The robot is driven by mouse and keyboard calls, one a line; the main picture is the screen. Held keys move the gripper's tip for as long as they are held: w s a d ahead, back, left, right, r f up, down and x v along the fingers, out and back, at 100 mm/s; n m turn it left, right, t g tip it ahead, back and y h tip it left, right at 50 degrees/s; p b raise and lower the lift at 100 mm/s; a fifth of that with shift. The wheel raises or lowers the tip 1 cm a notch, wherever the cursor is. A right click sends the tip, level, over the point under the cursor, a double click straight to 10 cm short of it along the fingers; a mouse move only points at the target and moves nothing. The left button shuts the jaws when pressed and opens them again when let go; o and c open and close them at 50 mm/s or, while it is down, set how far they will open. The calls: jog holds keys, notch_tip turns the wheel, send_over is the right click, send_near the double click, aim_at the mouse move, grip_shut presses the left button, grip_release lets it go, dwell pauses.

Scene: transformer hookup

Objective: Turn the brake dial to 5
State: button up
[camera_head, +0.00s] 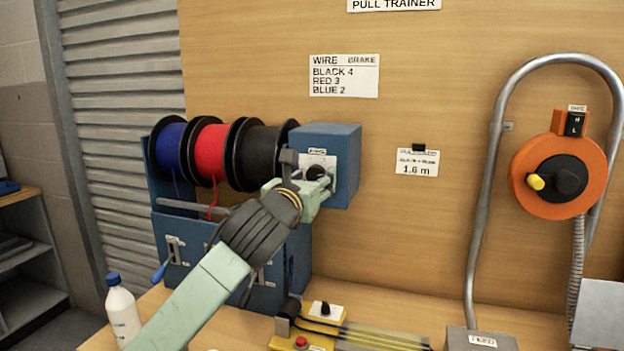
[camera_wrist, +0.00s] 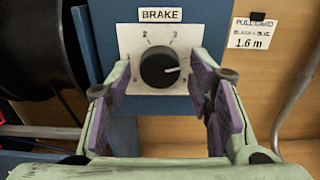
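The brake dial (camera_wrist: 160,69) is a round black knob on a white plate (camera_wrist: 128,40) under a "BRAKE" label (camera_wrist: 160,15). Its pale pointer mark points right, slightly upward. In the head view the dial (camera_head: 315,172) is on the front of a blue box (camera_head: 343,160), partly hidden by my gripper. My gripper (camera_wrist: 161,85) is open, with purple-padded fingers left and right of the dial. I cannot tell if they touch it.
Blue, red and black wire spools (camera_head: 211,152) stand left of the box. A wall sign (camera_head: 343,76) reads black 4, red 3, blue 2. An orange crank unit (camera_head: 565,165) and grey pipe (camera_head: 488,200) are at right. A white bottle (camera_head: 121,312) stands at left.

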jog(key=c, duration=1)
jog(key=shift+o, duration=0.2)
jog(key=shift+f+b, duration=0.15)
jog(key=shift+b, duration=0.55)
jog(key=m+b, duration=0.7)
jog(key=b, duration=0.4)
jog(key=shift+f, duration=0.1)
jog(key=shift+r+m+b, duration=0.2)
jog(key=shift+m+b, duration=1.1)
jog(key=shift+m, duration=0.2)
